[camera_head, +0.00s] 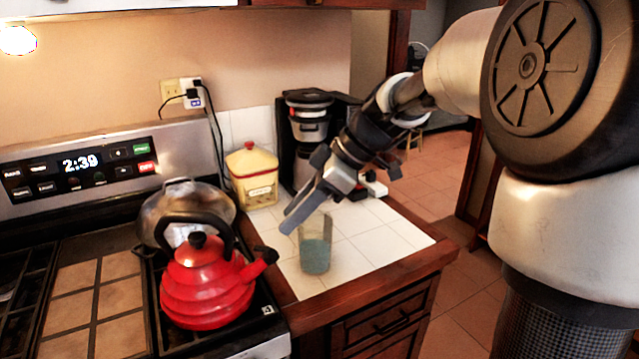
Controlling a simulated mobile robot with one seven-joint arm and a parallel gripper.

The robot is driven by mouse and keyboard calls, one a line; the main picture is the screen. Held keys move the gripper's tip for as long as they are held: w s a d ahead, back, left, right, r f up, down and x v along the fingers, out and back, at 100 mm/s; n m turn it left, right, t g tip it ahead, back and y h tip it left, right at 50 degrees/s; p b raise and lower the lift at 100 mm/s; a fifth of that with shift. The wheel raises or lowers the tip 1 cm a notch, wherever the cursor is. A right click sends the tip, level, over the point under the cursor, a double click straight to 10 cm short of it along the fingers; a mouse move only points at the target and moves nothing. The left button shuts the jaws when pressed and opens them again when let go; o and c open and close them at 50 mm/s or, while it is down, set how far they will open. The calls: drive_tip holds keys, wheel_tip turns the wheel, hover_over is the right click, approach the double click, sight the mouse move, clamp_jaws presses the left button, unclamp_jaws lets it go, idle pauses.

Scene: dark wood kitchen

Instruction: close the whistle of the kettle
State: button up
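A red kettle (206,287) with a black arched handle and a black lid knob stands on the front right of the stove. Its spout points right and ends in a dark whistle (266,254); the picture is too small to tell whether the whistle is open or shut. My gripper (293,222) hangs above the tiled counter, up and to the right of the whistle and apart from it. Its grey fingers point down and left. I see the fingers nearly edge-on, so the gap between them is unclear. I see nothing held in it.
A glass with bluish contents (316,255) stands on the counter just below my gripper. A yellow canister (252,178) and a coffee maker (308,125) stand behind. A metal pot (160,212) sits behind the kettle. The counter's right front part is clear.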

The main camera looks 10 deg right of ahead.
drive_tip(key=v, duration=0.8)
drive_tip(key=shift+p, duration=0.3)
drive_tip(key=shift+s, duration=0.1)
